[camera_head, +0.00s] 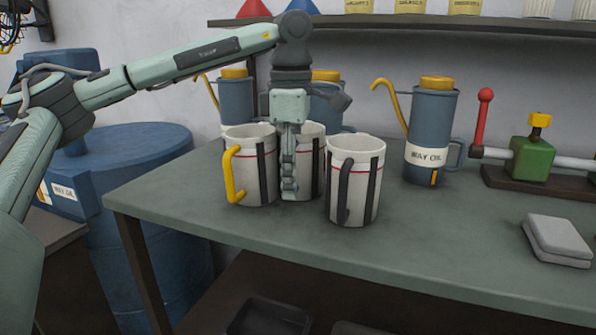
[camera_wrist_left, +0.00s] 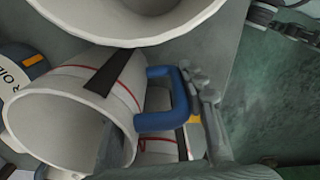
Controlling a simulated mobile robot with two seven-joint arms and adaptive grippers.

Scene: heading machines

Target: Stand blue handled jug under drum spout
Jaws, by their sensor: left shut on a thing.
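A white jug (camera_head: 313,148) with a red line and dark stripe stands on the bench between two similar jugs. Its blue handle (camera_wrist_left: 172,98) shows in the left wrist view. My left gripper (camera_head: 289,186) points down in front of this jug and hides its handle in the head view. The left wrist view shows the fingers (camera_wrist_left: 204,112) shut on the blue handle. Blue drums (camera_head: 145,205) stand left of the bench, one with a label reading way oil. My arm partly covers them, and I cannot make out a spout. My right gripper is not in view.
A yellow-handled jug (camera_head: 254,178) stands close left and a black-handled jug (camera_head: 357,178) close right. Blue-grey oil cans (camera_head: 430,125) stand behind. A green clamp fixture (camera_head: 531,157) and grey block (camera_head: 558,240) are at the right. The bench front (camera_head: 440,245) is bare.

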